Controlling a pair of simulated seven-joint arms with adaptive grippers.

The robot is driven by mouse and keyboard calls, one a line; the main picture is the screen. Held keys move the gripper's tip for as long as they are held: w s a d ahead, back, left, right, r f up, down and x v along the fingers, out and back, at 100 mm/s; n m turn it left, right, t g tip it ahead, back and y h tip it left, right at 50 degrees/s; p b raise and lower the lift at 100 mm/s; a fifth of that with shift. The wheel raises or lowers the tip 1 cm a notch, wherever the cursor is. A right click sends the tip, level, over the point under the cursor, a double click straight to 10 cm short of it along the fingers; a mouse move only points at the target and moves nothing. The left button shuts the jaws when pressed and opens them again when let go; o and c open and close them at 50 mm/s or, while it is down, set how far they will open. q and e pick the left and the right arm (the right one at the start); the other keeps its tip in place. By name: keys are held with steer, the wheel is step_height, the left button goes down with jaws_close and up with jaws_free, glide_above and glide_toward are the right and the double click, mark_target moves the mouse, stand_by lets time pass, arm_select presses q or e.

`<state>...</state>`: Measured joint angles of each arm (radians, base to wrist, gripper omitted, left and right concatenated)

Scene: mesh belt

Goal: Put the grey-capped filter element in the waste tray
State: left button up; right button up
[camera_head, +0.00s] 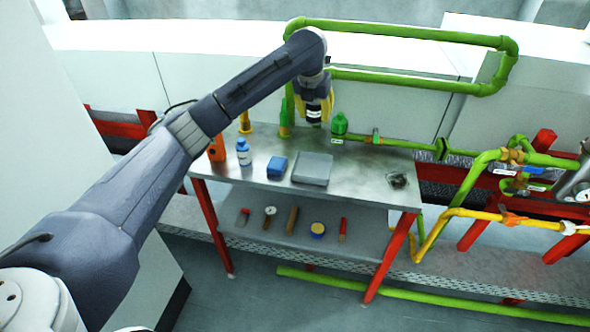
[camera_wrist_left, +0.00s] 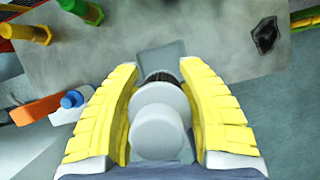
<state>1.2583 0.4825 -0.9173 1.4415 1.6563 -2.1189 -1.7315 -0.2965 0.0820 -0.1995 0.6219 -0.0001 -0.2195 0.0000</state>
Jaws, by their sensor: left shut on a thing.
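My left gripper (camera_head: 315,112) has yellow fingers and is shut on the grey-capped filter element (camera_head: 313,113), holding it above the back of the steel bench. In the left wrist view the element's pale grey cap (camera_wrist_left: 157,130) sits between the two yellow fingers (camera_wrist_left: 158,110), with a dark band beyond it. The likely waste tray is the flat grey tray (camera_head: 312,168) on the bench top, in front of the gripper in the head view. It partly shows in the wrist view (camera_wrist_left: 158,58) beyond the element, which hides some of it. My right gripper is out of view.
Green pipes (camera_head: 420,34) run behind. A lower shelf (camera_head: 335,240) holds several small tools.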

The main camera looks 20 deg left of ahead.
mark_target(315, 166)
arm_select(q)
steer(key=f, duration=2)
steer(key=shift+d, duration=0.2)
steer(key=shift+f, duration=0.15)
steer(key=o, duration=1.2)
steer(key=v, duration=1.2)
steer(key=shift+r, duration=0.25)
steer(key=shift+w, duration=0.1)
